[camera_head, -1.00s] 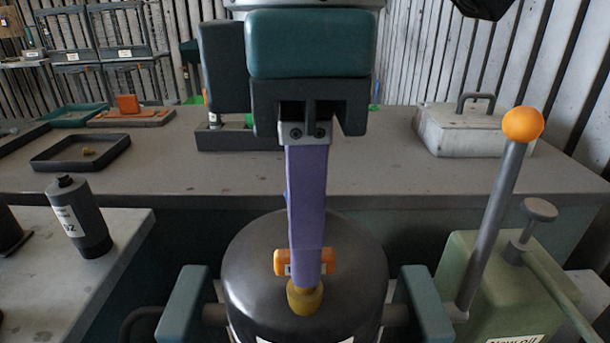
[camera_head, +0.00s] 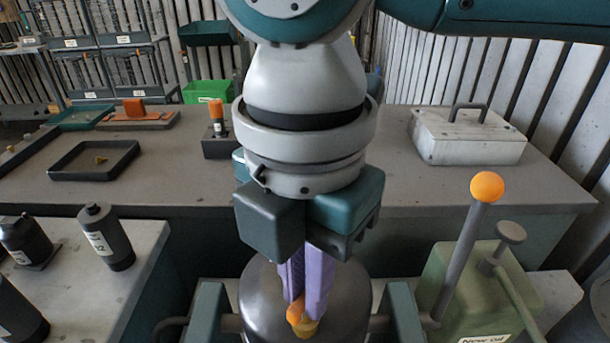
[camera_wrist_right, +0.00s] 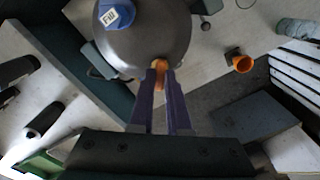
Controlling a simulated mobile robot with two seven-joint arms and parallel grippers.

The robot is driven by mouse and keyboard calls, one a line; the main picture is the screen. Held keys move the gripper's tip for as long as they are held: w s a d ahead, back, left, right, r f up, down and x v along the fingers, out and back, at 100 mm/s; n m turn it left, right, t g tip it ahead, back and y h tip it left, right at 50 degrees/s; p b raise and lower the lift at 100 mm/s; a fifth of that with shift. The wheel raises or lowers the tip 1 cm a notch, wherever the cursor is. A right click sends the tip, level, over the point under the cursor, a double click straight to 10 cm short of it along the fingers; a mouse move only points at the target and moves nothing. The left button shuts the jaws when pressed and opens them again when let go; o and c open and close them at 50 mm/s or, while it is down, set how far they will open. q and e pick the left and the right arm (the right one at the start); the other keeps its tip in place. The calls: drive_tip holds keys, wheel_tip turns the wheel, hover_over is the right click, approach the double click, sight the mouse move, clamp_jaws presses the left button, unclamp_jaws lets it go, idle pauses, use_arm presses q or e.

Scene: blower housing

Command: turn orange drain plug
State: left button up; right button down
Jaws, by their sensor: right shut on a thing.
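The orange drain plug (camera_head: 295,312) sits on the dark rounded blower housing (camera_head: 258,300), with a yellow-brown collar (camera_head: 307,327) beside it. My right gripper (camera_head: 305,307) comes down from above, its purple fingers closed on the plug. In the right wrist view the plug (camera_wrist_right: 161,65) shows between the fingertips (camera_wrist_right: 160,70), at the edge of the grey housing (camera_wrist_right: 150,35). The fingers hide part of the plug. My left gripper is not in view.
A green box with an orange-knobbed lever (camera_head: 487,187) stands to the right of the housing. Teal supports (camera_head: 207,312) flank the housing. Dark bottles (camera_head: 106,236) stand on the left bench. A white case (camera_head: 468,135) and a black tray (camera_head: 94,160) lie on the rear bench.

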drive_tip(key=n+p, duration=0.1)
drive_tip(key=n, duration=0.2)
drive_tip(key=shift+n, duration=0.3)
drive_tip(key=n, duration=0.4)
drive_tip(key=shift+n+p, duration=0.3)
drive_tip(key=n, duration=0.5)
drive_tip(key=shift+n, duration=0.3)
drive_tip(key=n, duration=0.2)
drive_tip(key=shift+f+n, duration=0.1)
drive_tip(key=shift+n, duration=0.2)
drive_tip(key=shift+n+b, duration=0.35)
drive_tip(key=shift+n, duration=0.05)
drive_tip(key=n+b, duration=0.1)
drive_tip(key=b, duration=0.2)
drive_tip(key=n+b, duration=0.2)
drive_tip(key=b, duration=0.2)
drive_tip(key=n+b, duration=0.1)
drive_tip(key=b, duration=0.2)
drive_tip(key=shift+f+n, duration=0.25)
drive_tip(key=shift+n, duration=0.05)
drive_tip(key=shift+r+b, duration=0.15)
drive_tip(key=shift+b, duration=0.4)
drive_tip(key=shift+r, duration=0.15)
